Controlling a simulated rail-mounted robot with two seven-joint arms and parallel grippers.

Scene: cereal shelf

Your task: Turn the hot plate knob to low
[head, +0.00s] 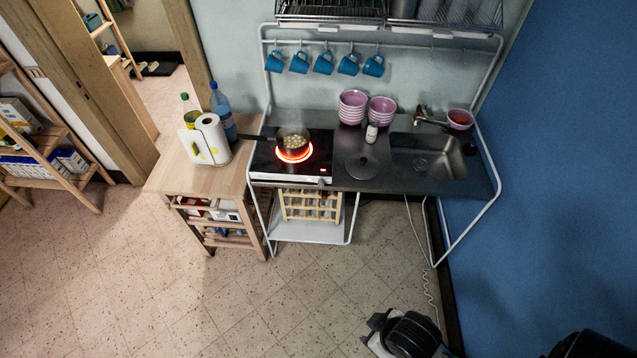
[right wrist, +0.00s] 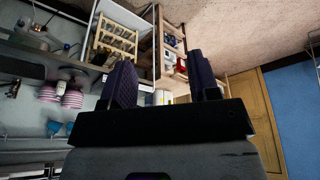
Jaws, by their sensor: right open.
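The hot plate (head: 270,158) sits on the counter at the left end of the kitchen unit in the head view. Its front burner (head: 294,156) glows bright orange-red under a pan (head: 292,138) of round pale food. A small knob (head: 321,183) shows at the right end of its white front edge; its setting is too small to read. My right gripper (right wrist: 162,80) is open and empty in the right wrist view, with its two dark fingers wide apart and away from the hot plate. My left gripper is not in view.
Right of the hot plate are a grey lid (head: 361,166), a small white bottle (head: 371,133), pink bowls (head: 353,107) and a sink (head: 430,158). A wooden cart (head: 165,178) with a paper towel roll (head: 213,138) stands left.

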